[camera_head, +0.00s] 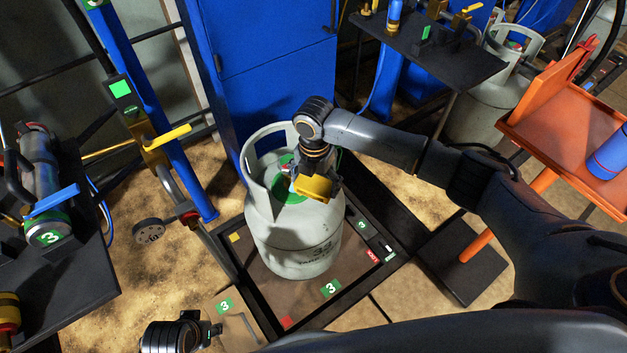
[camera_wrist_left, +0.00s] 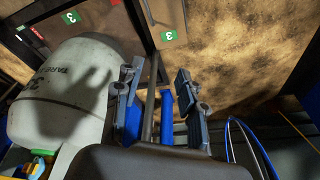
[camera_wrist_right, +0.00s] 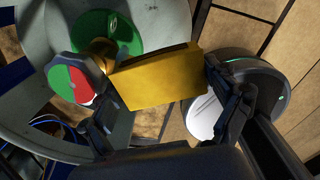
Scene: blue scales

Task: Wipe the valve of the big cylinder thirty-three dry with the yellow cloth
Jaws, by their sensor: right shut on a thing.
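The big grey cylinder (camera_head: 293,240) stands upright on the scale platform (camera_head: 262,290), with dark lettering on its side. My right gripper (camera_head: 318,178) is above its top, inside the collar, and is shut on the yellow cloth (camera_head: 312,188). In the right wrist view the cloth (camera_wrist_right: 155,78) spans between the fingers, its left end beside the brass valve (camera_wrist_right: 98,50). I cannot tell whether they touch. A red and green disc (camera_wrist_right: 72,82) shows next to the valve. My left gripper (camera_wrist_left: 158,92) is open and empty, low beside the cylinder; in the head view it is at the bottom edge.
A blue cabinet (camera_head: 275,70) stands behind the cylinder. An orange tray (camera_head: 560,135) and another grey cylinder (camera_head: 480,108) are at right. Bare floor (camera_head: 185,275) lies left of the platform.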

